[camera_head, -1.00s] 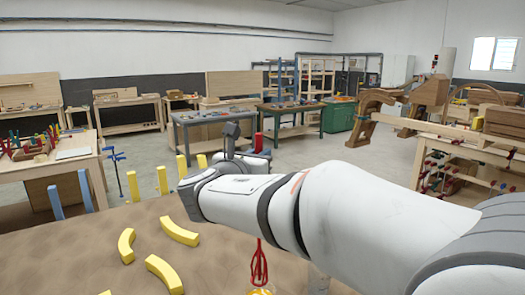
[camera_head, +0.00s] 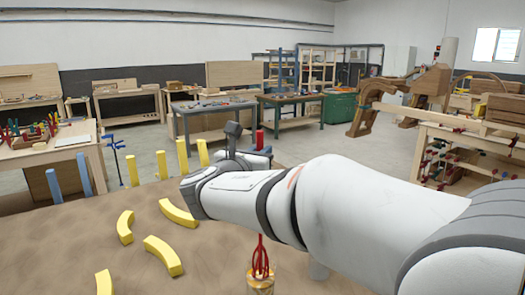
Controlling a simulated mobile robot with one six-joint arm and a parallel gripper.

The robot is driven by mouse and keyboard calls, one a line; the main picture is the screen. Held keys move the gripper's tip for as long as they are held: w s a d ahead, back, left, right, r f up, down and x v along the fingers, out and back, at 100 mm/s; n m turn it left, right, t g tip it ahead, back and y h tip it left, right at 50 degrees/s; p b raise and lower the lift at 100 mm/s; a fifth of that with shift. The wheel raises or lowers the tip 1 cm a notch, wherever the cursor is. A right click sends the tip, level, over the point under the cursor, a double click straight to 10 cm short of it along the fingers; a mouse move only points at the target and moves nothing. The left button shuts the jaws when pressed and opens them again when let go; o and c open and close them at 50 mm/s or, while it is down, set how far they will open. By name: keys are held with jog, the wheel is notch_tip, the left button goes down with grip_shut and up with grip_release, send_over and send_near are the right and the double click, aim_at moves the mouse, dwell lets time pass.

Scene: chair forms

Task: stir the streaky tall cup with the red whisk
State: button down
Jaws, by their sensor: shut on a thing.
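The red whisk stands upright, partly hidden behind my arm. Its red handle (camera_head: 260,139) shows above the arm and its red wire loops (camera_head: 260,256) show below it. The streaky tall cup (camera_head: 260,284), amber and brownish, stands on the brown table at the bottom of the view, cut off by the frame edge. The lower ends of the loops reach the cup's mouth and seem to be inside it; how deep I cannot tell. My gripper (camera_head: 250,157) is shut on the whisk's handle, its fingers mostly hidden behind my wrist.
Several curved yellow blocks (camera_head: 163,255) lie on the brown table (camera_head: 205,265) left of the cup. Upright yellow blocks (camera_head: 183,160) and blue blocks (camera_head: 83,174) stand along its far side. Workbenches (camera_head: 205,112) stand farther off. The tabletop just left of the cup is clear.

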notch_tip(320, 180, down, 10)
jog(key=b, duration=0.8)
jog(key=shift+f, duration=0.2)
dwell(0.4)
jog(key=n+y+b, duration=0.2)
jog(key=y+b, duration=0.2)
jog(key=b, duration=0.1)
jog(key=n+y+b, duration=0.3)
jog(key=y+b, duration=0.1)
jog(key=b, duration=0.1)
jog(key=n+y+b, duration=0.2)
jog(key=y+b, duration=0.2)
jog(key=b, duration=0.1)
jog(key=shift+w+f+n+t, duration=0.15)
jog(key=shift+f+n+t, duration=0.05)
jog(key=shift+n+t, duration=0.2)
jog(key=shift+r, duration=0.1)
jog(key=shift+r, duration=0.1)
